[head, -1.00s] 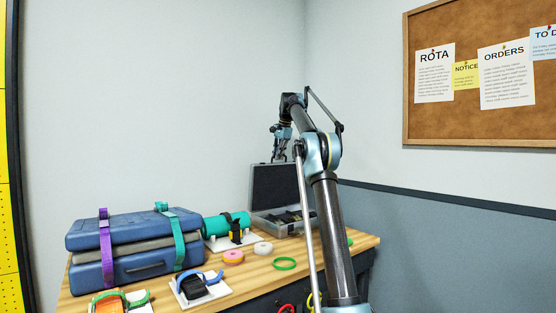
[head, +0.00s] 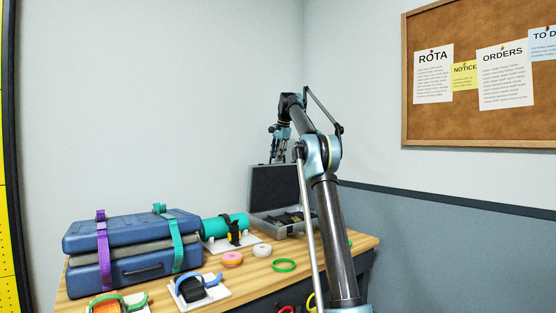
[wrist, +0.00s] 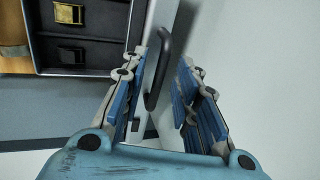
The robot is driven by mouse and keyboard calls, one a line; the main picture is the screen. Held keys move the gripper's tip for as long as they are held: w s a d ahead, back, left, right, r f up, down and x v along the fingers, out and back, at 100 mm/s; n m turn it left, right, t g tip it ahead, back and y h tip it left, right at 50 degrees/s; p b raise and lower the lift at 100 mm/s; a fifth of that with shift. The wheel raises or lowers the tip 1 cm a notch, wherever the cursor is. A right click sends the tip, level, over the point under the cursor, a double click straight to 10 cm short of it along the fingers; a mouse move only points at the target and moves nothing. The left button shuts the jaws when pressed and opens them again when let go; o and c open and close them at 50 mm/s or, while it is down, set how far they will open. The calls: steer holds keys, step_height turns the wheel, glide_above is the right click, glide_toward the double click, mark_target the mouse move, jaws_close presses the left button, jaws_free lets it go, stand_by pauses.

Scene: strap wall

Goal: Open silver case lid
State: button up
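The silver case (head: 286,229) stands at the far end of the table, with its dark-lined lid (head: 273,187) raised about upright. My gripper (head: 278,158) is at the lid's top edge in the head view; contact cannot be told there. In the wrist view my gripper (wrist: 167,100) is open, its blue fingers spread apart. A dark curved handle (wrist: 163,70) shows between the fingers, nearer the left one. The case's dark compartments (wrist: 95,38) hold a brass-coloured buckle (wrist: 68,13) and a black one at upper left.
A strapped blue case (head: 130,245) fills the table's left side. A green roll (head: 222,226), a pink and a white tape roll (head: 262,250), and a green ring (head: 284,265) lie between it and the silver case. Walls close off the corner behind.

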steer(key=s+d+r, duration=0.4)
steer(key=s+d, duration=0.3)
steer(key=s, duration=0.4)
steer(key=shift+d, duration=0.3)
stand_by(0.8)
steer(key=shift+s, duration=0.15)
stand_by(0.3)
steer(key=s+d+f+n, duration=0.1)
steer(key=s+f+n, duration=0.1)
steer(key=s+f, duration=0.55)
steer(key=s+f+n+h, duration=0.15)
steer(key=s+f, duration=0.25)
steer(key=s, duration=0.7)
steer(key=s+d+f+n, duration=0.1)
steer(key=s+f+n, duration=0.3)
steer(key=s, duration=0.6)
steer(key=s+d+f+n, duration=0.1)
steer(key=s+f+n, duration=0.1)
steer(key=s+f, duration=1.1)
steer(key=s+d+f+n+g, duration=0.1)
steer(key=s+f+n, duration=0.1)
steer(key=s+f, duration=1.1)
step_height(320, 180, down, 6)
steer(key=shift+d+f+h, duration=0.1)
steer(key=shift+d+h, duration=0.15)
steer(key=shift+h, duration=0.1)
